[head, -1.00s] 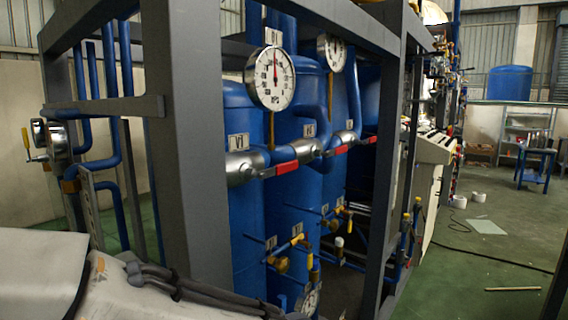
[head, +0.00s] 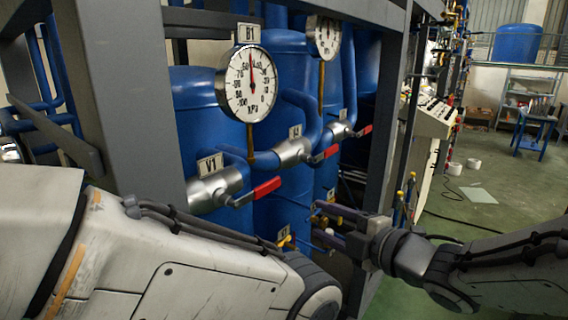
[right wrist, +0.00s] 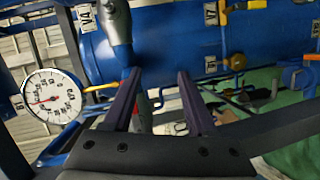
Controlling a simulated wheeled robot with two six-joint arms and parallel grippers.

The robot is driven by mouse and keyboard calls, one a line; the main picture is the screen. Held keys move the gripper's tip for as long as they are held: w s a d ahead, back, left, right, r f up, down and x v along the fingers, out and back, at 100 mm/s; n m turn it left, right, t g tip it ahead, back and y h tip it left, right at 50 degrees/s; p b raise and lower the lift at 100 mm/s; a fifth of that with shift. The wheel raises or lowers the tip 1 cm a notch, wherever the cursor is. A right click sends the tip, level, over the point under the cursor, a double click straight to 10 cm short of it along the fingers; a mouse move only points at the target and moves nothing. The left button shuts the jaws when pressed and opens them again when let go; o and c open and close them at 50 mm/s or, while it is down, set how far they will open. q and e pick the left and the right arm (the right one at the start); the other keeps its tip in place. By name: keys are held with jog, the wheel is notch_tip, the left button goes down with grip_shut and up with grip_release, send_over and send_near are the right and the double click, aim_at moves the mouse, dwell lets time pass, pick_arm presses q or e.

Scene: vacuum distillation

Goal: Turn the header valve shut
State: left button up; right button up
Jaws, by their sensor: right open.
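Red-handled valves sit on silver pipe fittings along the blue header pipe. The nearest, tagged V1, has a red lever (head: 266,188) on its silver body (head: 214,190); two more red levers (head: 325,153) (head: 365,130) lie farther along. All levers point along the pipe, sloping slightly. My right gripper (head: 322,222) is open, below and right of the V1 lever and apart from it. In the right wrist view the open fingers (right wrist: 158,75) have a silver valve body (right wrist: 115,30) just beyond them, with a bit of red partly hidden behind one finger. My left gripper is out of view.
Gauge B1 (head: 249,84) hangs above the V1 fitting, and a second gauge (head: 324,38) stands beyond. Grey frame posts (head: 142,95) (head: 385,120) flank the tanks. Small yellow-handled valves sit low near my right gripper. Green floor (head: 480,215) is open at right.

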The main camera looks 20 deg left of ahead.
aim_at(270, 188)
jog(key=s+a+r+n+g+y+p, duration=0.2)
jog(key=s+r+n+g+y, duration=0.15)
jog(key=r+n, duration=0.25)
jog(key=shift+y, duration=0.25)
jog(key=p+x, duration=0.3)
jog(key=x, duration=0.6)
jog(key=shift+w+f+p, duration=0.1)
jog(key=shift+f+p, duration=0.05)
jog(key=shift+p, duration=0.25)
jog(key=shift+w+a+f, duration=0.15)
jog(key=shift+w+a, duration=0.05)
jog(key=shift+a, duration=0.25)
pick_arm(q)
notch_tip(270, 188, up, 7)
pick_arm(e)
grip_shut()
